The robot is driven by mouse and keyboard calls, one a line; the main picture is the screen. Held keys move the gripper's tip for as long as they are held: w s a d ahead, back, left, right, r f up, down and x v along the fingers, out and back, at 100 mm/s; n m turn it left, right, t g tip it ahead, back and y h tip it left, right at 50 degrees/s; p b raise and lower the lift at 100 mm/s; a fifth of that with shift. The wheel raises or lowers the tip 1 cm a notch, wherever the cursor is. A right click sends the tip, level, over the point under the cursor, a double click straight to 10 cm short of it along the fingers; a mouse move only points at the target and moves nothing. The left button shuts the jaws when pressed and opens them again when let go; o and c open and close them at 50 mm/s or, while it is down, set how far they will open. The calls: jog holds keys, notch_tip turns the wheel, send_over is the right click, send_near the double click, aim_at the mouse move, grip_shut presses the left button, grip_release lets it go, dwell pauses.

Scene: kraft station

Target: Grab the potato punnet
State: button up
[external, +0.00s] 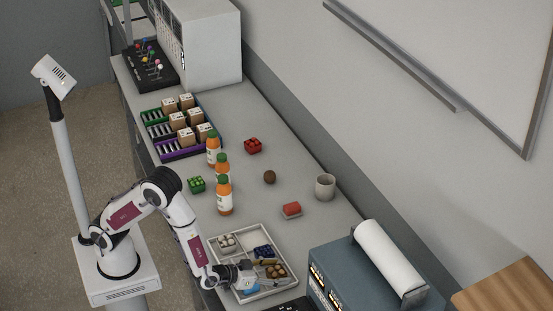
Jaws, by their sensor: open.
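The potato punnet (276,270), which looks like a small dark container of brown-yellow round items, sits in the right part of a pale tray (217,255) near the front of the bench. My gripper (252,274) is open, low over the tray's front side, just left of the potato punnet. Whether the fingers touch the punnet is too small to tell. My gripper hides part of the tray's middle.
The tray also holds a punnet of whitish items (228,242) and a dark blue punnet (264,252). A blue-grey machine (340,270) stands right.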

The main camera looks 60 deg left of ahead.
aim_at(276, 270)
jog(key=c, duration=1.3)
jog(key=shift+o, duration=0.2)
jog(key=shift+r, duration=0.2)
jog(key=shift+r, duration=4.85)
